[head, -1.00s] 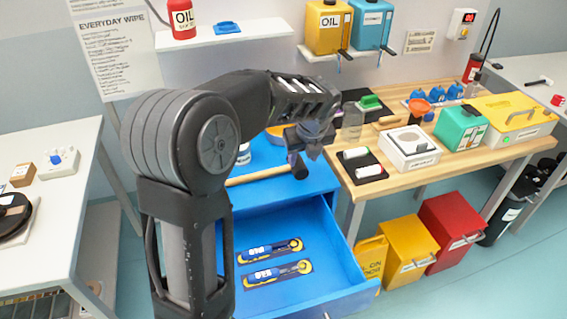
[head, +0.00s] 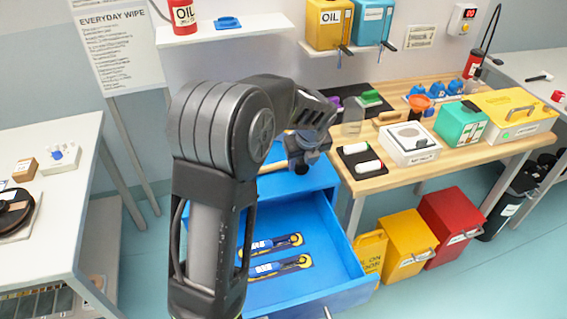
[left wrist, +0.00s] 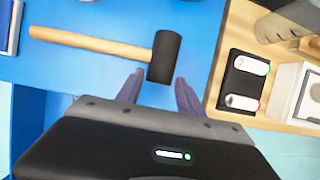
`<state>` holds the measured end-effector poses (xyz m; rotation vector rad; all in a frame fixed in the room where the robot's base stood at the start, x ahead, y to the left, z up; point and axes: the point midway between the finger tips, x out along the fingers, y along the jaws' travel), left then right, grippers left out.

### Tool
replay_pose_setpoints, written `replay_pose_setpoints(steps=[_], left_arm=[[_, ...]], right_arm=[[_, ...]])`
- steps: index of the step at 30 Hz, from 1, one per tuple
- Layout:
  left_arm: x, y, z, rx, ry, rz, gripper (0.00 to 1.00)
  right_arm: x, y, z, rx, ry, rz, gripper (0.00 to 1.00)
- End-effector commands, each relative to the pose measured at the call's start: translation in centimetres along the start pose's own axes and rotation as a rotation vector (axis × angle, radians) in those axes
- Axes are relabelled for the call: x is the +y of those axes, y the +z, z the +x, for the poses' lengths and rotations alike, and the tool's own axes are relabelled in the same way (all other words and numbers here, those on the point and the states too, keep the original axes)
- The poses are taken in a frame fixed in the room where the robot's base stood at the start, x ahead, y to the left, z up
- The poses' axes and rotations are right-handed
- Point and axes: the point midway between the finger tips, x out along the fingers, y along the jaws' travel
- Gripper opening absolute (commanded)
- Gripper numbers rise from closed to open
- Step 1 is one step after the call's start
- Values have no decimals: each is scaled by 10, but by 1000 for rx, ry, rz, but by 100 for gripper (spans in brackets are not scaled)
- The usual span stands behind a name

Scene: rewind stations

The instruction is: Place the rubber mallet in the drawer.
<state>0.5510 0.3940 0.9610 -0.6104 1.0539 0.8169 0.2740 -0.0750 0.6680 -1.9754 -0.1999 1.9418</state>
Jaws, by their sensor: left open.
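The rubber mallet, with a wooden handle and black head, lies on the blue cabinet top; its head (left wrist: 165,56) shows fully in the left wrist view. In the head view only part of its handle (head: 272,167) shows, the rest covered by my arm and gripper. My left gripper (left wrist: 158,92) is open, its fingertips close to the mallet head with nothing held between them. The blue drawer (head: 338,262) below is pulled open and holds two blue-and-yellow tools (head: 280,266). My right gripper is not in view.
A wooden workbench (head: 440,170) with a white box (head: 409,145) and a black tray (head: 362,162) stands right of the cabinet. Yellow (head: 405,245) and red bins (head: 450,225) stand beneath it. A white table (head: 70,200) is at the left. The drawer's right part is clear.

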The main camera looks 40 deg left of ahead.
Motion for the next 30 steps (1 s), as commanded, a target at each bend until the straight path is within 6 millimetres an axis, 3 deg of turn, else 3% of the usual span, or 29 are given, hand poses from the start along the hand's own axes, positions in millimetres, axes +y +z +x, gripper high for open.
replay_pose_setpoints(steps=[7, 24, 30], left_arm=[[0, -1, 27, 0, 1, 0, 44], [0, -1, 28, 0, 0, 0, 44], [0, -1, 28, 0, 0, 0, 29]], right_arm=[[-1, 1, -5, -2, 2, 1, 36], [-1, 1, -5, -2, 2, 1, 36], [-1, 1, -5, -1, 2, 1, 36]])
